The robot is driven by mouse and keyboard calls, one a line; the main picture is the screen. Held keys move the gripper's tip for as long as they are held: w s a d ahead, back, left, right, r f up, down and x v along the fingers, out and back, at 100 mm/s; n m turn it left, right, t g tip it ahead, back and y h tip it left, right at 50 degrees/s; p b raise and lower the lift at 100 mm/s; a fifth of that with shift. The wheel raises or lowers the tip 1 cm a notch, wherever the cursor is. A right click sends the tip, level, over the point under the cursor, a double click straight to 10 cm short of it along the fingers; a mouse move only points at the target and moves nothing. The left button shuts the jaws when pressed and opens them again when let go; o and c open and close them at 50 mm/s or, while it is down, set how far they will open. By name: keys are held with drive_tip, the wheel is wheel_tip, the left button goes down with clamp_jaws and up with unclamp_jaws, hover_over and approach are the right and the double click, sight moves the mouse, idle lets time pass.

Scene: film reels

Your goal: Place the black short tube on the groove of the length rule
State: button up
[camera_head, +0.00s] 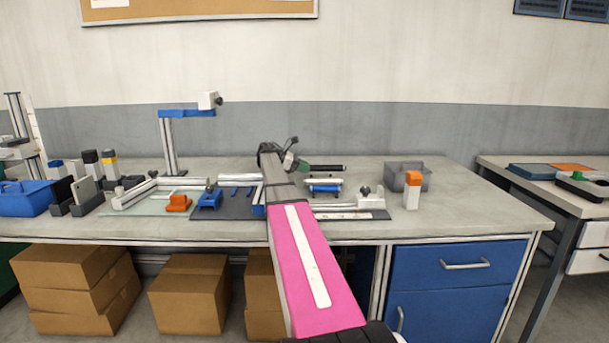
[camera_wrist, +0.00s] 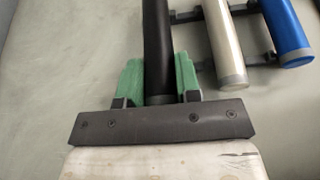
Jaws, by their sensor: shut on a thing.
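My gripper (camera_head: 300,164) has green fingers and is shut on the black short tube (camera_head: 328,168), which points to the right above the table in the head view. In the wrist view the tube (camera_wrist: 156,40) runs up from between the green fingers of my gripper (camera_wrist: 159,82). What looks like the length rule (camera_head: 345,215) is a pale strip on a dark base near the table's front edge, right of my arm. Its left part is hidden by my pink arm link, and its groove is too small to make out.
A rack near the tube holds a white tube (camera_wrist: 224,45) and a blue tube (camera_wrist: 286,30). A blue-armed stand (camera_head: 170,140) rises at the left. The table's right end is clear.

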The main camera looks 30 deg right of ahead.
drive_tip(key=shift+f, duration=1.3)
drive_tip(key=shift+f, duration=0.15)
drive_tip(key=o, duration=1)
